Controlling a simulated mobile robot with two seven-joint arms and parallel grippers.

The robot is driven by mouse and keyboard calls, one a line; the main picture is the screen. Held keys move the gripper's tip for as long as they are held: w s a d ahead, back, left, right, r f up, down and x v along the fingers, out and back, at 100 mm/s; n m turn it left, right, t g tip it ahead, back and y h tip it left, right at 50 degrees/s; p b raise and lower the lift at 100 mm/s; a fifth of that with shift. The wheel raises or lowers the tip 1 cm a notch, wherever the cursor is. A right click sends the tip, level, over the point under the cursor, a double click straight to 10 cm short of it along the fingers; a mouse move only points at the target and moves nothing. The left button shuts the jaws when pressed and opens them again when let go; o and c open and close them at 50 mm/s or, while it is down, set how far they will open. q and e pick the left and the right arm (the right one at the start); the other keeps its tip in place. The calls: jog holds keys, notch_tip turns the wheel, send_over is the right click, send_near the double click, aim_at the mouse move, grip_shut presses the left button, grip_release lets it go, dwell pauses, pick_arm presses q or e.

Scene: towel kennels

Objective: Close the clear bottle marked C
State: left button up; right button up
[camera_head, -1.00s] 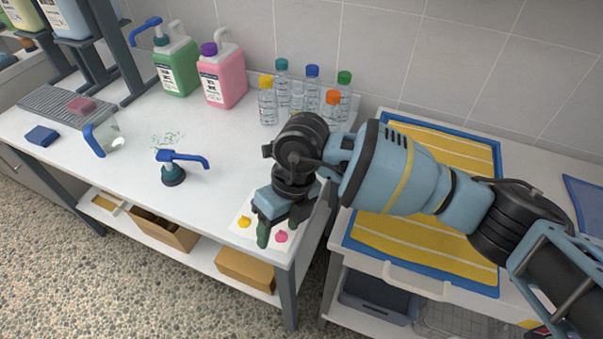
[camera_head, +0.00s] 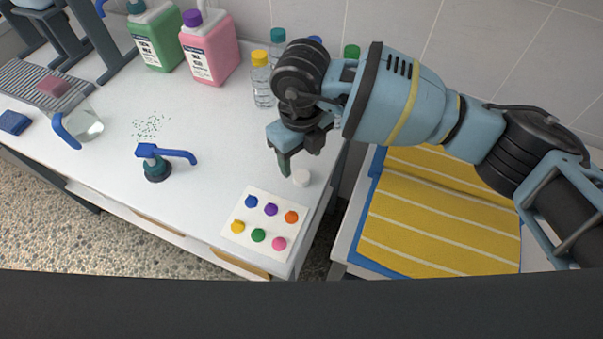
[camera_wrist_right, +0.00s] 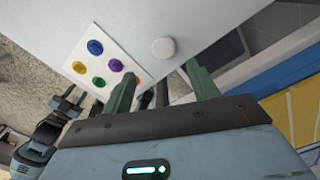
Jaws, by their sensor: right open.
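Clear bottles stand at the back of the white table in the head view. A yellow-capped bottle (camera_head: 262,82) shows best; others with a teal cap (camera_head: 278,36), a blue cap and a green cap (camera_head: 352,51) are partly hidden by my right arm. No letter C is readable. A small white round cap (camera_head: 302,177) lies on the table; it also shows in the right wrist view (camera_wrist_right: 163,47). My right gripper (camera_head: 299,158) is open and empty, pointing down near that cap.
A white card (camera_head: 264,226) with several coloured discs lies near the front edge. A blue-handled pump (camera_head: 157,165), a clear jug (camera_head: 84,124), green and pink jugs (camera_head: 210,50) stand on the table. A yellow towel (camera_head: 430,215) lies on the right-hand surface.

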aim_at(302, 176)
jog(key=shift+w+f, duration=0.2)
jog(key=shift+f, duration=1.65)
jog(key=shift+w+f, duration=0.15)
jog(key=shift+f, duration=1.65)
jog(key=shift+d, duration=0.1)
jog(key=c, duration=1)
